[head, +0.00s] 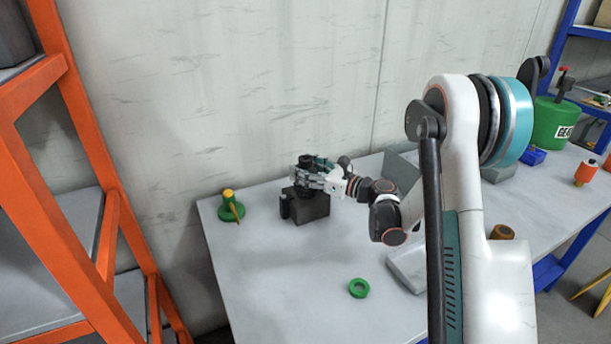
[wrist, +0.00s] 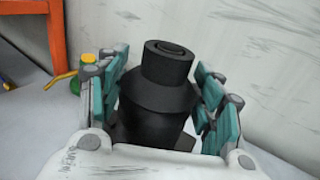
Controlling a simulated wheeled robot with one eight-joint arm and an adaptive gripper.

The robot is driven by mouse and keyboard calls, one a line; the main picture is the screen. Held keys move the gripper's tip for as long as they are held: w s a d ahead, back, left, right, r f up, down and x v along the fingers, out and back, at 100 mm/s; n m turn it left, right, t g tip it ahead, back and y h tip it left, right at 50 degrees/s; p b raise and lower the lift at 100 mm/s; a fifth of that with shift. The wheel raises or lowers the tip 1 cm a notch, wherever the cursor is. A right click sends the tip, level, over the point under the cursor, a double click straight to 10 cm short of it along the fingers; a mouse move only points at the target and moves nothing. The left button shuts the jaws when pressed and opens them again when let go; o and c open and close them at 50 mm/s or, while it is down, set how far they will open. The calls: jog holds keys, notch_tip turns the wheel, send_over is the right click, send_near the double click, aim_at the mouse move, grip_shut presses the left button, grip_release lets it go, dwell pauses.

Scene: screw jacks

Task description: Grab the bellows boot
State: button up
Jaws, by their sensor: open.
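The bellows boot is most likely the black, ribbed, stepped round part (wrist: 158,95) between my fingers in the wrist view. It stands upright, with a narrower collar on top. In the head view, its dark top (head: 305,162) shows above a dark block (head: 311,207) on the table. My gripper (head: 318,176) is open around the part, one finger on each side. In the wrist view, my gripper (wrist: 160,100) shows teal finger pads beside it, with a small gap at the upper left. Its lower end is partly hidden by my gripper.
A green base with a yellow-topped post (head: 230,207) stands left of the block. A green ring (head: 358,288) lies at the front of the grey table (head: 265,275). An orange rack (head: 88,130) is at the left, and the wall is close behind.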

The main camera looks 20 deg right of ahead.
jog(key=c, duration=1.2)
jog(key=shift+r, duration=0.1)
